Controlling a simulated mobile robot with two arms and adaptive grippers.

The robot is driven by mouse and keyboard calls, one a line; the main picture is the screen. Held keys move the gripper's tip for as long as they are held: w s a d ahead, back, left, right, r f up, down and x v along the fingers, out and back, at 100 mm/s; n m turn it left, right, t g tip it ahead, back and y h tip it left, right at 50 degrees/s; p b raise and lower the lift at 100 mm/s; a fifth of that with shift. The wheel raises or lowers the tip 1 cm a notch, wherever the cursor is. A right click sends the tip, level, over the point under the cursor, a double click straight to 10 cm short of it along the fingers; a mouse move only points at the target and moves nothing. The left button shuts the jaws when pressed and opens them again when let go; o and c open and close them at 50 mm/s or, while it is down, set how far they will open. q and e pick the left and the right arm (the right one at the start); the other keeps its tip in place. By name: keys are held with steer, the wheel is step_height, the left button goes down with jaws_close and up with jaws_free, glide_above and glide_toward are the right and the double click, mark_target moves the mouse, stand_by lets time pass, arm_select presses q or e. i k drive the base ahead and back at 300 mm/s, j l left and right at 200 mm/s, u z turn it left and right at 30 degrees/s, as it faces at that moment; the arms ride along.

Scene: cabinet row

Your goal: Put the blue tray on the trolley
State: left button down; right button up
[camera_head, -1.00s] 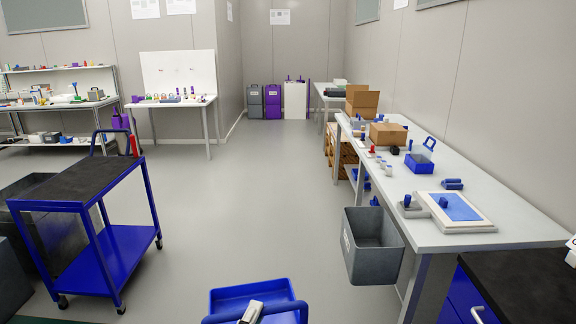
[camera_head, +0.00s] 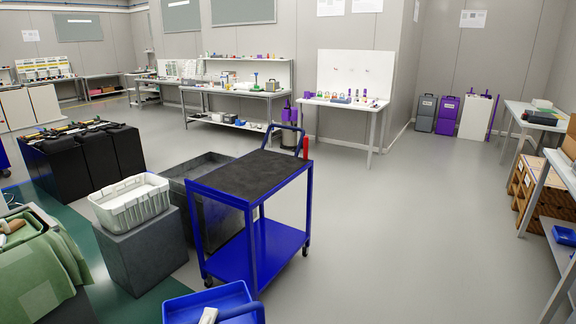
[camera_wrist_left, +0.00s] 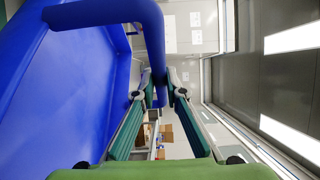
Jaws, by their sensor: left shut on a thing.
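The blue tray (camera_head: 203,298) is at the bottom of the head view, cut off by the lower edge. My left gripper (camera_head: 209,315) is at its handle. In the left wrist view the tray (camera_wrist_left: 80,75) fills the left side, and my left gripper (camera_wrist_left: 158,92) is shut on its thick curved blue handle. The trolley (camera_head: 255,172) stands upright ahead of the tray, slightly to the right. It has a dark, empty top, blue posts, a blue lower shelf and a push handle at the far end. My right gripper is not in view.
A white crate (camera_head: 130,201) sits on a grey block left of the trolley, and a grey bin (camera_head: 175,172) stands behind it. A red bottle (camera_head: 306,148) is at the trolley's far right corner. Open floor lies to the right, up to the workbench at the right edge.

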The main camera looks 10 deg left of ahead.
mark_target(253, 172)
steer(key=i+j+u, duration=0.15)
steer(key=i, duration=0.5)
steer(key=i+u, duration=0.1)
steer(key=i, duration=0.55)
steer(key=i+l+u, duration=0.15)
steer(key=i, duration=0.5)
steer(key=i+u, duration=0.15)
steer(key=i, duration=0.5)
steer(key=i+l+u, duration=0.1)
steer(key=i+l, duration=0.15)
steer(key=i, duration=0.35)
